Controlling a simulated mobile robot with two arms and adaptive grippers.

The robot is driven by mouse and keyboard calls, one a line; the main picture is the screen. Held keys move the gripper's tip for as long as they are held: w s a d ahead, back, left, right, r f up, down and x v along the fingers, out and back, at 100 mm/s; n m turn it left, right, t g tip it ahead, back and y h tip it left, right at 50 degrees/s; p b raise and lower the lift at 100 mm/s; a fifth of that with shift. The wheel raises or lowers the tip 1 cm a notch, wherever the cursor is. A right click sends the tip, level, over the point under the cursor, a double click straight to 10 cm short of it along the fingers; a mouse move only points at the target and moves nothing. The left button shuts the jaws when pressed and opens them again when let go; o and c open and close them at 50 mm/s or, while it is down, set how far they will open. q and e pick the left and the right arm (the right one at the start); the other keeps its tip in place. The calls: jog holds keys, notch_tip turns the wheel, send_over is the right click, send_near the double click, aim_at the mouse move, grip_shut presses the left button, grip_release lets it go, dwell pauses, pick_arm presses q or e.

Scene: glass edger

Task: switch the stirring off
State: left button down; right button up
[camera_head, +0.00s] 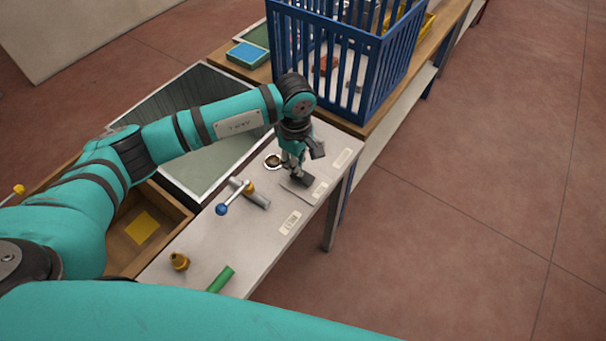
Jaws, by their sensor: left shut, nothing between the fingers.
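My left gripper (299,179) points down at the far part of a pale control bench (255,240), close to its surface. Its fingers are shut with nothing between them. They are beside a label and a thin dark mark on the bench; I cannot tell whether they touch anything. A round dark fitting with a brass ring (273,161) lies just left of the gripper. A lever with a blue ball (222,209) sits nearer, on a grey cylinder (257,198). I cannot tell which control is for the stirring; the label writing is too small to read. My right gripper is out of view.
A blue slatted crate (398,60) stands on a wooden table behind the gripper. A brass knob (179,261) and a green handle (219,279) are at the bench's near end. A grey-framed tank (210,165) lies left. Open floor (470,230) is to the right.

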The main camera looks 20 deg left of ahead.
pick_arm(q)
jog(key=shift+r+p, duration=0.85)
jog(key=shift+r, duration=1.55)
